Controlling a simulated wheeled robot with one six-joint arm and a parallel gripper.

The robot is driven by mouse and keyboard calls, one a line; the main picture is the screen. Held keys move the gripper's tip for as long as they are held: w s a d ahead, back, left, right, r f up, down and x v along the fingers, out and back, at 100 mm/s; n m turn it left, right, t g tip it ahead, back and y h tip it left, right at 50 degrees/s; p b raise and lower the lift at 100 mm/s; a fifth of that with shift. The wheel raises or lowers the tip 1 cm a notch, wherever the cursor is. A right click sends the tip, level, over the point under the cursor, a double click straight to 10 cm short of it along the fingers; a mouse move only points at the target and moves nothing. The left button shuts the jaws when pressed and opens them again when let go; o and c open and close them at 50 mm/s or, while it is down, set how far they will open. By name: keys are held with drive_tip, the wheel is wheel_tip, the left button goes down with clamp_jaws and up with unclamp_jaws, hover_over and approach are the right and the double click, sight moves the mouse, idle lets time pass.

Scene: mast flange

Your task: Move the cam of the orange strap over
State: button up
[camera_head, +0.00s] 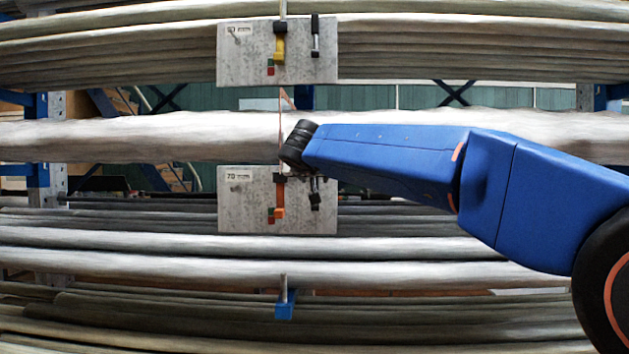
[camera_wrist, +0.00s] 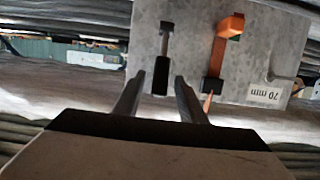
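The orange cam (camera_head: 279,212) sits on the lower grey plate (camera_head: 245,205), below a black block. In the wrist view the picture is turned over: the orange cam (camera_wrist: 231,26) is at the top, with an orange bar (camera_wrist: 218,58) running to a black block (camera_wrist: 212,85). A thin orange strap end (camera_wrist: 208,101) shows beyond the block. My gripper (camera_wrist: 160,82) is open in front of the plate. Its fingers point at a black handle (camera_wrist: 161,76) beside the cam and appear on either side of it; contact cannot be told. My arm hides most of the gripper in the head view.
The upper plate (camera_head: 235,60) carries a yellow cam (camera_head: 279,50) and a black handle (camera_head: 315,36). Long wrapped bundles (camera_head: 120,137) run across the rack. A blue bracket (camera_head: 284,308) is below. The lower plate (camera_wrist: 275,60) has a "70 mm" label (camera_wrist: 265,95).

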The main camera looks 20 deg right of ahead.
drive_tip(key=v, duration=1.5)
drive_tip(key=shift+w+f, duration=0.1)
clamp_jaws()
wheel_tip(320, 180, down, 12)
drive_tip(key=m+t+h, duration=0.2)
drive_tip(key=m+t, duration=0.5)
drive_tip(key=m, duration=2.9)
drive_tip(key=shift+s+a, duration=0.2)
drive_tip(key=shift+s, duration=0.15)
